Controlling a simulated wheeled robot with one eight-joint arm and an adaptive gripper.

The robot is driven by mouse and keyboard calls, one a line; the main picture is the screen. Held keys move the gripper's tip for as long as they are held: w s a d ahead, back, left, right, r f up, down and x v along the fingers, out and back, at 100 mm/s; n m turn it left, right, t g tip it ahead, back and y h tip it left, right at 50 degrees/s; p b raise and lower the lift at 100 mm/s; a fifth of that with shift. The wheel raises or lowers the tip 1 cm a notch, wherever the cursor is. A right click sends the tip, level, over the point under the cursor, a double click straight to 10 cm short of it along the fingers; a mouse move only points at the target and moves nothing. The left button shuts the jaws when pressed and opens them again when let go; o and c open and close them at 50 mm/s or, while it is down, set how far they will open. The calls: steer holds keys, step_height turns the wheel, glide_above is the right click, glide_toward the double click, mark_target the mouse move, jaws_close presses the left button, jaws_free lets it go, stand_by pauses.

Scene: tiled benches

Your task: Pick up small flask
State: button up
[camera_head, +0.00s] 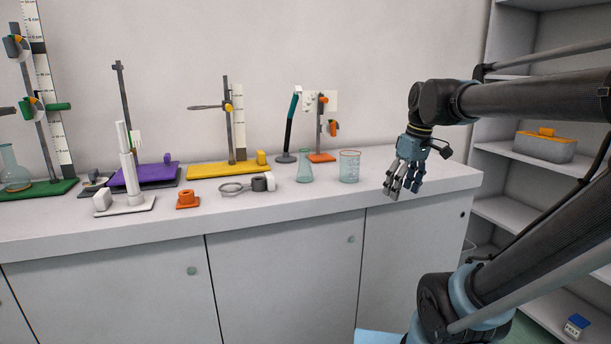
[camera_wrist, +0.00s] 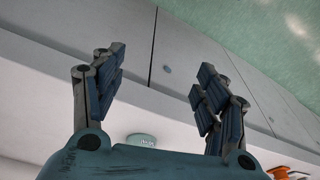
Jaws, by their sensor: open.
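A small conical flask (camera_head: 305,168) of clear greenish glass stands upright on the bench, right of centre in the head view. A glass beaker (camera_head: 349,168) stands just right of it. My gripper (camera_head: 402,186) is open and empty, pointing down near the bench's right front edge. It is right of the beaker and apart from both glasses. In the wrist view my gripper (camera_wrist: 160,70) shows its two fingers spread. A pale green round thing (camera_wrist: 141,140) shows between the finger bases; I cannot tell which vessel it is.
An orange-based stand (camera_head: 321,157) and a dark lamp-like stand (camera_head: 286,157) are behind the flask. A ring clamp (camera_head: 240,187) lies to its left. A round flask (camera_head: 14,177) stands far left. Shelves (camera_head: 525,155) are at right. Bench between beaker and gripper is clear.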

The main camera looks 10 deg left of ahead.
steer(key=w+a+r+n+g+y, duration=0.1)
steer(key=w+a+r+n, duration=0.75)
steer(key=a+r, duration=0.4)
steer(key=n+g, duration=0.2)
steer(key=n, duration=0.4)
glide_toward(299, 168)
step_height(299, 168, down, 3)
steer(key=shift+f+m, duration=0.1)
steer(key=shift+m, duration=0.15)
steer(key=shift+a+x, duration=0.15)
steer(key=shift+x, duration=1.15)
steer(key=shift+a+x, duration=0.15)
steer(key=shift+x, duration=1.15)
steer(key=shift+w, duration=0.1)
steer(key=c, duration=1.2)
